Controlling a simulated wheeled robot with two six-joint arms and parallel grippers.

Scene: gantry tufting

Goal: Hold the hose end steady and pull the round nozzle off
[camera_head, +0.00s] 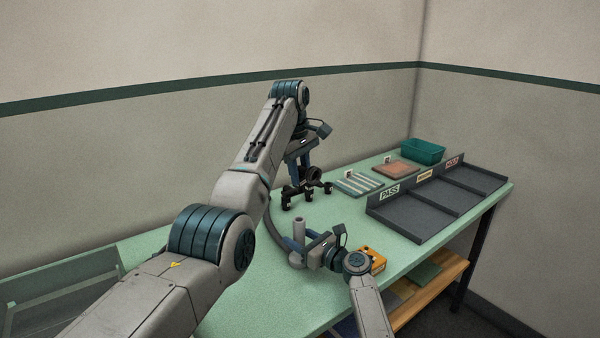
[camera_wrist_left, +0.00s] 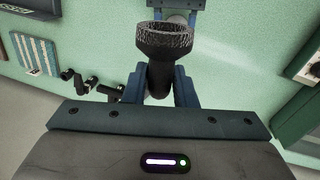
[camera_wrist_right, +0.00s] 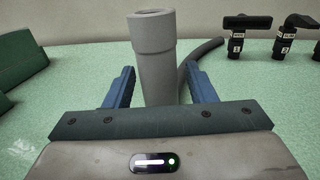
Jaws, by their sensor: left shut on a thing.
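The black round nozzle (camera_head: 313,174) is clamped between the blue fingers of my left gripper (camera_head: 302,172), above the table. In the left wrist view the nozzle (camera_wrist_left: 164,45) points its wide ribbed rim away from the palm. The grey hose end (camera_head: 299,230) stands upright, bare and apart from the nozzle. It fills the middle of the right wrist view (camera_wrist_right: 153,60). My right gripper (camera_head: 305,255) has its fingers spread on either side of the hose end, with a visible gap at least on the right.
Several black fittings (camera_head: 300,191) with numbered labels stand close below my left gripper. A yellow box (camera_head: 372,260) sits right of my right gripper. Dark sorting trays (camera_head: 398,218), sample pieces (camera_head: 358,184) and a green bin (camera_head: 422,151) occupy the table's far right.

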